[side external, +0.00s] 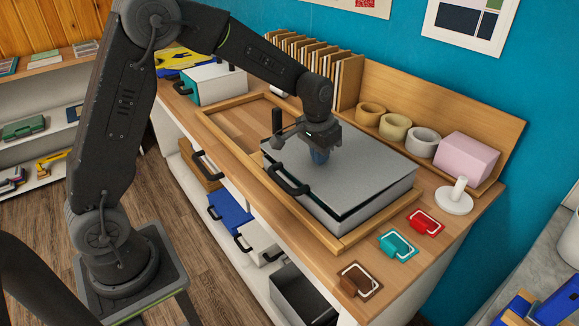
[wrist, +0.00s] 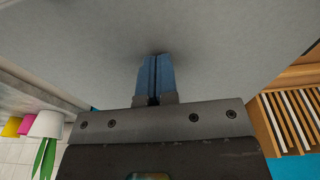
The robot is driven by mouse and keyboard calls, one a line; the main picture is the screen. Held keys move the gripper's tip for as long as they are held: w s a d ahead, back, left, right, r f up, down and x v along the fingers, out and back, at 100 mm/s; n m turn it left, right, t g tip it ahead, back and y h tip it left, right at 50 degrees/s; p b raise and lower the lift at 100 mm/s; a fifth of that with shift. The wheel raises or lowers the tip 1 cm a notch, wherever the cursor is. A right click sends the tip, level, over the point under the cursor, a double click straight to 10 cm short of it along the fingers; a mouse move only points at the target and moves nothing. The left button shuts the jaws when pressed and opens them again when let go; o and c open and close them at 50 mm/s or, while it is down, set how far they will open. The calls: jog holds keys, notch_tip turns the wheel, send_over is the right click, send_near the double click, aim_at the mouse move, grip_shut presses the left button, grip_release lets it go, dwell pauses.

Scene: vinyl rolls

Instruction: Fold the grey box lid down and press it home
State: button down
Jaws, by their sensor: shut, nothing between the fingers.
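The grey box (side external: 388,199) sits on the wooden bench inside a raised wooden frame. Its grey lid (side external: 365,175) lies over the top, nearly flat, with a dark gap showing along the front edge. A black handle (side external: 287,180) is on the box's left side. My gripper (side external: 320,157) is shut and empty, pointing down with its blue fingertips at the lid's upper surface. In the wrist view the shut blue fingers (wrist: 154,78) meet the grey lid (wrist: 230,45), which fills most of the picture. A faint shadow lies at the tips, and they appear to touch it.
Tape rolls (side external: 396,127), a pink block (side external: 466,160) and upright sleeves (side external: 345,80) stand along the back. A white spindle (side external: 455,197) and red, teal and brown tags (side external: 358,281) lie at the right. The frame's left part (side external: 235,130) is empty.

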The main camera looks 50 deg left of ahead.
jog(key=shift+f, duration=0.85)
jog(key=shift+r, duration=0.15)
notch_tip(320, 180, up, 9)
dwell(0.9)
jog(key=s+d+r+t, duration=0.1)
jog(key=s+r, duration=0.3)
jog(key=s, duration=0.3)
jog(key=s+d+r+t, duration=0.1)
jog(key=s+r, duration=0.3)
jog(key=s, duration=0.3)
jog(key=s+f+t, duration=0.1)
jog(key=s+f, duration=0.1)
jog(key=s, duration=1)
jog(key=shift+d+f+t, duration=0.15)
jog(key=shift+d+t, duration=0.25)
jog(key=shift+d, duration=0.05)
